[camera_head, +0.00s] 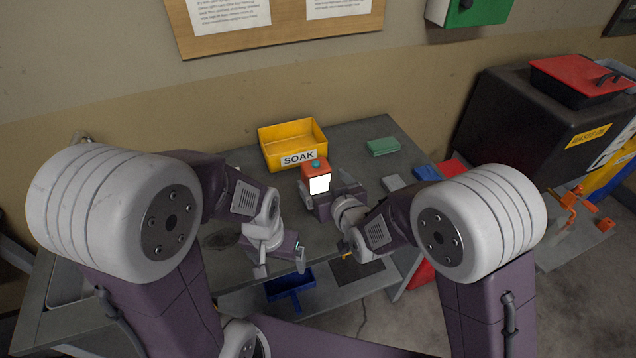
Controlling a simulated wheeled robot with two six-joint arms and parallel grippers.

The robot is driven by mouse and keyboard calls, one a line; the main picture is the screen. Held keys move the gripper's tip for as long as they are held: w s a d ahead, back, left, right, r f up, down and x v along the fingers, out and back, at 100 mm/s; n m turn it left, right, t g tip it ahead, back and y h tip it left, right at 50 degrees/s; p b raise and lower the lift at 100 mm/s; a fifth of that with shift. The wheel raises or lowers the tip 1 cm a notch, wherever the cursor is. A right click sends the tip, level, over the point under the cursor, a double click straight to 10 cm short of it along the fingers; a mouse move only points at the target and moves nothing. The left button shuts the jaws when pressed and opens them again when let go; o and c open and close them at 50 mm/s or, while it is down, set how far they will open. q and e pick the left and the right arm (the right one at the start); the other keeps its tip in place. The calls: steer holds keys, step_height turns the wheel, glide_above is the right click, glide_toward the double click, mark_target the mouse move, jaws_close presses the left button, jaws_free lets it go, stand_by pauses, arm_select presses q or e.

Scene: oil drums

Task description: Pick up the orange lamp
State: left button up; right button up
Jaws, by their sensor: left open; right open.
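The orange lamp (316,168) stands on the grey workbench, just in front of the yellow bin. It has a bright white front face and a small teal part on top. My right gripper (326,188) is open at the lamp, with one finger at its left side and the other to its right. The gripper hides the lamp's lower part, and I cannot tell whether the fingers touch it. My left gripper (281,262) is open and empty, low over the front of the bench, apart from the lamp.
The yellow bin (291,134) labelled SOAK stands at the back of the workbench (357,137). A green block (383,146), a grey block (393,183) and a blue block (427,173) lie to the right. A blue tool (290,286) is below the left gripper. A dark cabinet (520,115) stands right.

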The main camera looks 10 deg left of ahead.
mark_target(319, 179)
arm_select(q)
steer(key=shift+s+d+r, duration=0.1)
steer(key=shift+r, duration=0.2)
arm_select(e)
steer(key=shift+x, duration=1.2)
arm_select(q)
steer(key=shift+a, duration=0.3)
arm_select(e)
steer(key=shift+w+a+f, duration=0.1)
steer(key=shift+w+a, duration=0.1)
steer(key=shift+a, duration=0.25)
steer(key=p+x, duration=0.1)
steer(key=x, duration=0.3)
steer(key=shift+w+d, duration=0.15)
arm_select(q)
steer(key=shift+d+r, duration=0.1)
steer(key=shift+r, duration=0.4)
arm_select(e)
steer(key=shift+w+a, duration=0.3)
steer(key=shift+s+d, duration=0.1)
steer(key=c, duration=1.9)
